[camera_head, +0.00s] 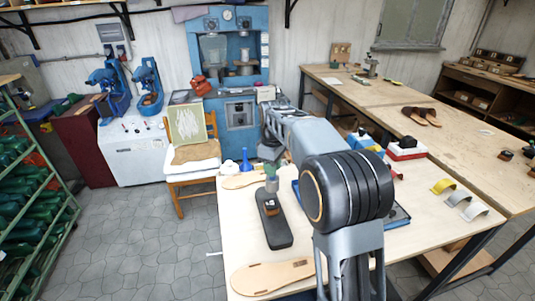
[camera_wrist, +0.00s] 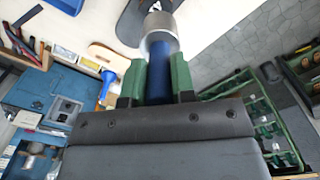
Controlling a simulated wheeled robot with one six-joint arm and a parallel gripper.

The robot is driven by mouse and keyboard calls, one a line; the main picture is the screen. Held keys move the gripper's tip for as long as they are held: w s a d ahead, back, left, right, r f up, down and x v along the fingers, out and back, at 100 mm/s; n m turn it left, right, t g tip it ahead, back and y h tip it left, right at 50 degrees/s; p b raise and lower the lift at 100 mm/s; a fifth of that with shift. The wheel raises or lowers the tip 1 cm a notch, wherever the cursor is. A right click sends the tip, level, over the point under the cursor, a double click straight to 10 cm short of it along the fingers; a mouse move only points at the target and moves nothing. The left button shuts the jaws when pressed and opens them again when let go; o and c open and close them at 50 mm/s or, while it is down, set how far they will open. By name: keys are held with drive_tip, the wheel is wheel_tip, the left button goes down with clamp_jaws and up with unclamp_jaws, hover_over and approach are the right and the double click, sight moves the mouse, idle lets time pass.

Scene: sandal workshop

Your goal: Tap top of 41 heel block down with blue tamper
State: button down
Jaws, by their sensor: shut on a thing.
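My gripper (camera_wrist: 160,78) has green fingers shut on the blue handle of the tamper (camera_wrist: 160,85). The tamper's round metal head (camera_wrist: 160,38) points away from the wrist. In the head view, my gripper (camera_head: 272,171) is above the far end of a black sole-shaped base (camera_head: 278,232), with the metal tamper head (camera_head: 271,184) just below the fingers. A small dark brown block (camera_head: 270,207) sits on that base, slightly nearer than the tamper head; it looks like the heel block. Its number is not readable. I cannot tell whether the tamper touches anything.
A tan sole (camera_head: 270,277) lies at the table's near edge, another (camera_head: 243,181) at the far left. A blue funnel-shaped thing (camera_head: 246,161) stands behind. Yellow and pale curved pieces (camera_head: 444,186) lie at right. My arm hides the table's middle.

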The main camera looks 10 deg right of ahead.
drive_tip(key=shift+w+f, duration=0.15)
drive_tip(key=shift+w, duration=0.35)
drive_tip(key=shift+s+f+b, duration=0.1)
drive_tip(key=shift+f+b, duration=2.4)
drive_tip(key=shift+f, duration=0.05)
drive_tip(key=shift+f, duration=0.1)
wheel_tip(320, 180, down, 3)
drive_tip(key=shift+r+b, duration=0.2)
drive_tip(key=shift+b, duration=0.75)
wheel_tip(320, 180, up, 3)
drive_tip(key=p, duration=0.3)
drive_tip(key=shift+f, duration=0.1)
